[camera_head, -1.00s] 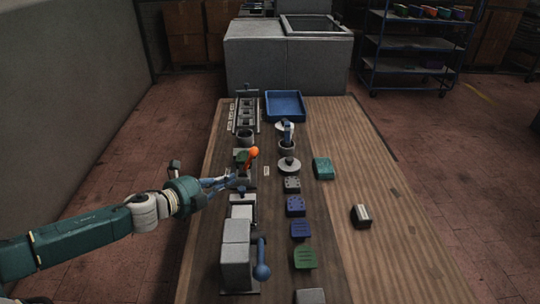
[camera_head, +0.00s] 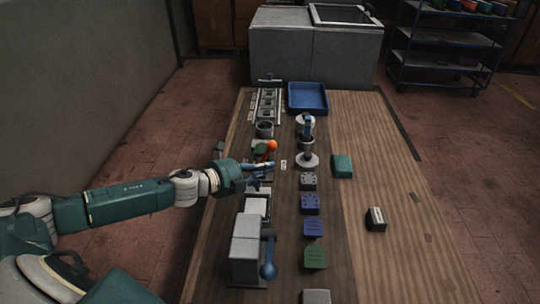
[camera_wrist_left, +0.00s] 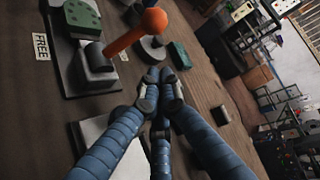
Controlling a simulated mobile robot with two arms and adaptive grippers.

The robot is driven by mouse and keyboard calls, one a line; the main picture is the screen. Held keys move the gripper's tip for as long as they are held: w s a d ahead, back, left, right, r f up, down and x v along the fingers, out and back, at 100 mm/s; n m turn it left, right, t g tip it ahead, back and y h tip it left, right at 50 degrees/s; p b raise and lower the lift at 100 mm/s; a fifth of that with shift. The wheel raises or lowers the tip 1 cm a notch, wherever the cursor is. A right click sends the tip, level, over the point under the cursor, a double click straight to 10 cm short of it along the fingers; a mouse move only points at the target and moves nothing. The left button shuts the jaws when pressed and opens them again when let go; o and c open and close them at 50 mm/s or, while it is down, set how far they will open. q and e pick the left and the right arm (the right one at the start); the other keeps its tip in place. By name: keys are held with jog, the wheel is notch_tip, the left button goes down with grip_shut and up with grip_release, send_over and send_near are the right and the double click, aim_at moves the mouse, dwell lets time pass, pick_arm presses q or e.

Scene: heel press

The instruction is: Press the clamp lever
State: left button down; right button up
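The clamp lever (camera_head: 265,150) is an orange arm with a round orange knob. It stands tilted on a grey clamp base at the left side of the table. In the left wrist view the lever (camera_wrist_left: 125,37) rises from a dark grey pivot, with a "FREE" label (camera_wrist_left: 41,47) beside the base. A green piece (camera_wrist_left: 80,14) sits on the base. My left gripper (camera_head: 268,167) is just on the near side of the lever. Its blue fingers meet at the tips (camera_wrist_left: 160,82), empty, apart from the knob in the wrist picture. My right gripper is not in view.
A grey press with a blue ball handle (camera_head: 268,271) stands nearer. Grey discs (camera_head: 308,160) and a row of blocks (camera_head: 310,204) lie right of the lever. A teal block (camera_head: 342,166) and a blue tray (camera_head: 308,97) are farther off. The table's right side is mostly clear.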

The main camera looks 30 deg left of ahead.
aim_at(266, 153)
pick_arm(q)
jog(key=p+x, duration=0.1)
jog(key=x, duration=0.5)
jog(key=shift+w+d+r+p, duration=0.1)
jog(key=shift+w+d+p, duration=0.05)
jog(key=shift+w+p, duration=0.25)
jog(key=a, duration=0.1)
jog(key=s+a+r, duration=0.1)
jog(key=a, duration=0.1)
jog(key=shift+s+a+r+p, duration=0.1)
jog(key=shift+p, duration=0.2)
jog(key=shift+a+r, duration=0.15)
jog(key=shift+a, duration=0.05)
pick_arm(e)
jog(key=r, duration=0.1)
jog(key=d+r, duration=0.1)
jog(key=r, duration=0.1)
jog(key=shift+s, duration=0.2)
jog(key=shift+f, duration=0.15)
